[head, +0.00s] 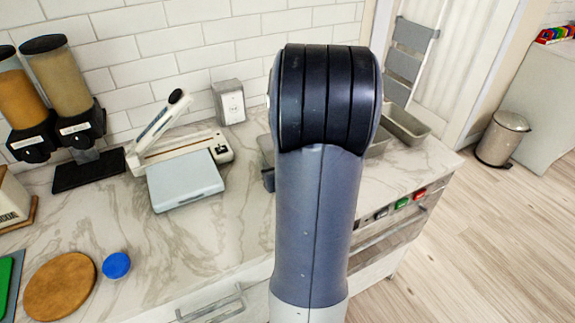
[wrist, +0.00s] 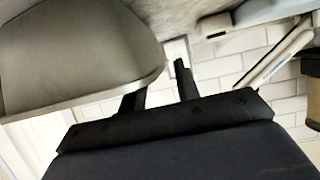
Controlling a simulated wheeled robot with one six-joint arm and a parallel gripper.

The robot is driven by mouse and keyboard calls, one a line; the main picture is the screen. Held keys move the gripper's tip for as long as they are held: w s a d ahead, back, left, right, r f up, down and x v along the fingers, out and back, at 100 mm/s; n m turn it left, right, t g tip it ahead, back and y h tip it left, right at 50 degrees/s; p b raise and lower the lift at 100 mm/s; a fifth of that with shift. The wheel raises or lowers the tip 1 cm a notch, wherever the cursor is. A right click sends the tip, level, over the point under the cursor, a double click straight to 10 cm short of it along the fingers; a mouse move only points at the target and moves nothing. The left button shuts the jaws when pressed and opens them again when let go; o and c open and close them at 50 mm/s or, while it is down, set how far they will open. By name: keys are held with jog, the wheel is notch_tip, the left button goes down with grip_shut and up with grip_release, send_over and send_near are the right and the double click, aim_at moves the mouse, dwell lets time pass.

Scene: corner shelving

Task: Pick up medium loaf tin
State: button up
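Grey metal loaf tins stand on the counter right of centre in the head view. One tin (head: 408,127) shows right of my arm, and another (head: 378,143) is partly hidden by it. A bit of grey metal (head: 265,145) shows left of my arm. I cannot tell which is the medium one. In the wrist view a large grey tin (wrist: 75,50) fills the upper left, very close. My gripper (wrist: 160,90) has its two dark fingers apart. The tin's edge covers the left finger's tip; the right finger stands just beyond its corner. I cannot tell whether they touch.
A lever-handled white device with a pale plate (head: 185,180) stands left of my arm. Dispensers (head: 70,90) stand farther left, a wooden disc (head: 60,287) and blue disc (head: 117,265) at front. White tiles back the counter. The marble between disc and arm is clear.

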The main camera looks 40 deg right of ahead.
jog(key=shift+x, duration=1.65)
jog(key=shift+r, duration=0.1)
jog(key=shift+c, duration=0.3)
grip_shut()
